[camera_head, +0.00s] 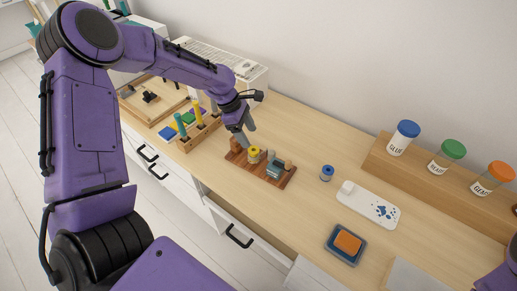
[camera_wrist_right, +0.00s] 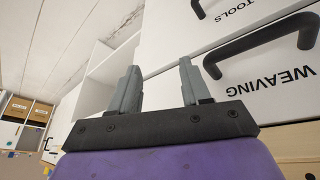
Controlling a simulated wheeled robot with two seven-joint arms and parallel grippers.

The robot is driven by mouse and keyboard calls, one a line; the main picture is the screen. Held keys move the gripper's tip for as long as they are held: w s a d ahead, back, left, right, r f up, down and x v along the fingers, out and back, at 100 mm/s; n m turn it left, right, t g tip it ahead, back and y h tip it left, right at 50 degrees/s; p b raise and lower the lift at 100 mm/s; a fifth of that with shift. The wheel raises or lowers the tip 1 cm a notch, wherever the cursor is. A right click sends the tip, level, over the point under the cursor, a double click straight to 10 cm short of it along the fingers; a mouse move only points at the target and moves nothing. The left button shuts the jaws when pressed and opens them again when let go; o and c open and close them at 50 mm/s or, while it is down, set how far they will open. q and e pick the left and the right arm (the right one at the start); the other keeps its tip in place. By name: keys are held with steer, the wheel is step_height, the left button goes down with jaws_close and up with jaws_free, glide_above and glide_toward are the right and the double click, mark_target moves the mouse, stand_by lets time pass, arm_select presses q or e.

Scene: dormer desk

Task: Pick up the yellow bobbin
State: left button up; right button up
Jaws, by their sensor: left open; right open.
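The yellow bobbin (camera_head: 254,152) stands on a striped wooden board (camera_head: 270,178) near the middle of the desk. My left gripper (camera_head: 242,144) is just above and beside the yellow bobbin, with its grey fingers pointing down at the board. It is open, and I cannot tell whether a finger touches anything. A grey-teal piece (camera_head: 273,170) and wooden pegs share the board. My right gripper (camera_wrist_right: 160,92) is open and empty in the right wrist view, in front of the drawer fronts and away from the bobbin.
A blue bobbin (camera_head: 327,173) stands right of the board. A white paw-print case (camera_head: 370,205) and a blue tray with an orange block (camera_head: 347,243) lie nearer. Lidded jars (camera_head: 403,138) stand on a wooden shelf. A wooden rack (camera_head: 199,134) is left. Drawer handles (camera_wrist_right: 262,48) face the right gripper.

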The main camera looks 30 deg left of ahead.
mark_target(254, 151)
arm_select(q)
steer(key=shift+s+d+f, duration=0.15)
steer(key=shift+s+f, duration=0.05)
steer(key=shift+f, duration=0.3)
steer(key=shift+s+d+f, duration=0.1)
steer(key=shift+s+f, duration=0.1)
steer(key=shift+f, duration=0.3)
steer(key=x, duration=0.5)
steer(key=shift+s+d+f, duration=0.1)
steer(key=shift+d+f, duration=0.1)
steer(key=shift+f, duration=0.05)
steer(key=c, duration=1.1)
steer(key=shift+c, duration=0.2)
